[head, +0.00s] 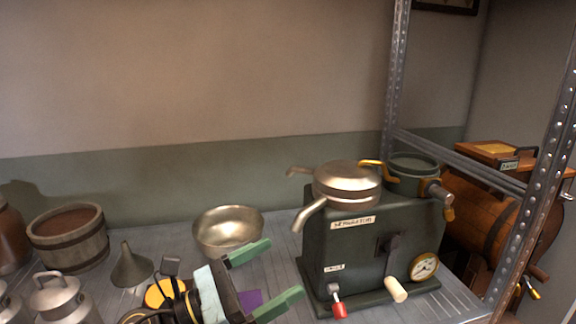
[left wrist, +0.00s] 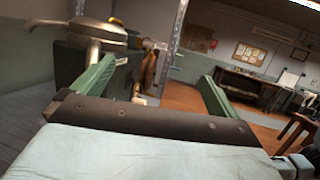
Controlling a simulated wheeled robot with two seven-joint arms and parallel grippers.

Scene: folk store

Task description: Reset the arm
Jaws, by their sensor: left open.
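My left gripper (head: 272,276) comes in at the bottom middle of the head view, with its two green fingers spread apart and nothing between them. It is in front of the metal bowl and to the left of the dark green machine. In the left wrist view the green fingers (left wrist: 160,92) are also wide apart and empty. The arm behind the gripper is mostly cut off by the lower edge of the head view. My right gripper is in neither view.
The dark green machine (head: 350,245) stands right of the gripper on the grey shelf (head: 440,305). A metal bowl (head: 228,232) sits behind it. A funnel (head: 131,268), a wooden tub (head: 68,238) and a metal can (head: 62,300) stand left. A metal upright (head: 396,70) rises behind the machine.

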